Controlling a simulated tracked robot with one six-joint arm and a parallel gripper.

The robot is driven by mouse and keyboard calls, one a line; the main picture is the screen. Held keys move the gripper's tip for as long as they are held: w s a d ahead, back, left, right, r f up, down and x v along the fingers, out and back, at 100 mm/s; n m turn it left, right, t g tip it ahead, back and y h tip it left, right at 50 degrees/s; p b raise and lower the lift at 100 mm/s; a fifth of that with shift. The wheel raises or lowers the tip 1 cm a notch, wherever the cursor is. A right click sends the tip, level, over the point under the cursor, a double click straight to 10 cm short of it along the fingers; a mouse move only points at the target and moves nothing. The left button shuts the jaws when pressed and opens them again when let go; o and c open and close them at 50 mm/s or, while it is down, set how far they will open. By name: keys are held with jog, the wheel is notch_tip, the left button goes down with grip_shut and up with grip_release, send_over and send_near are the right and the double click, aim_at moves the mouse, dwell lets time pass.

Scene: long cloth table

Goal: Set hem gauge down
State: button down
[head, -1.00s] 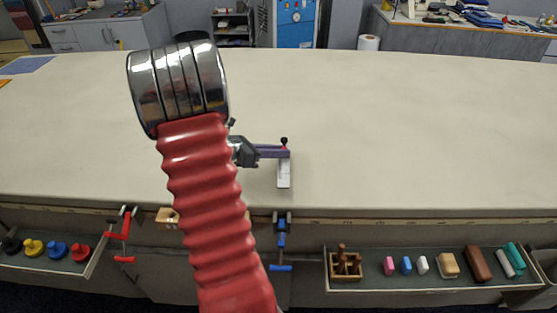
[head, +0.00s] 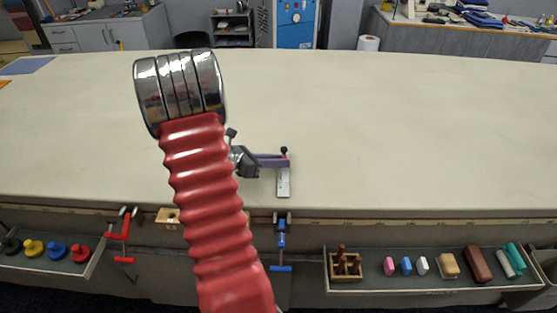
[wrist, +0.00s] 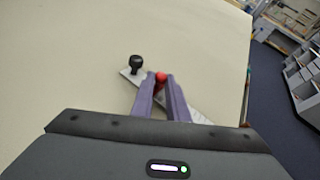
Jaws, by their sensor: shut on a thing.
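The hem gauge (head: 283,182) is a flat, pale metal strip with a black knob and a small red part. It is at the table's front half in the head view, and it also shows in the wrist view (wrist: 130,75). My gripper (head: 286,161) has purple fingers and is shut on the gauge at the red part, as the wrist view (wrist: 161,82) shows. The gauge is close to the cloth top; I cannot tell whether it touches. My red arm hides part of the table to the left.
The cloth table (head: 400,130) is wide and clear around the gauge. Along its front edge hang a red clamp (head: 125,235) and a blue clamp (head: 281,245). A tray (head: 440,292) of chalks and blocks is at right, and a tray (head: 85,268) of coloured knobs at left.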

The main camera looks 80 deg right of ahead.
jog(key=c, duration=1.7)
grip_release()
jog(key=v, duration=1.1)
jog(key=shift+w+a+r, duration=0.2)
jog(key=shift+w+a, duration=0.15)
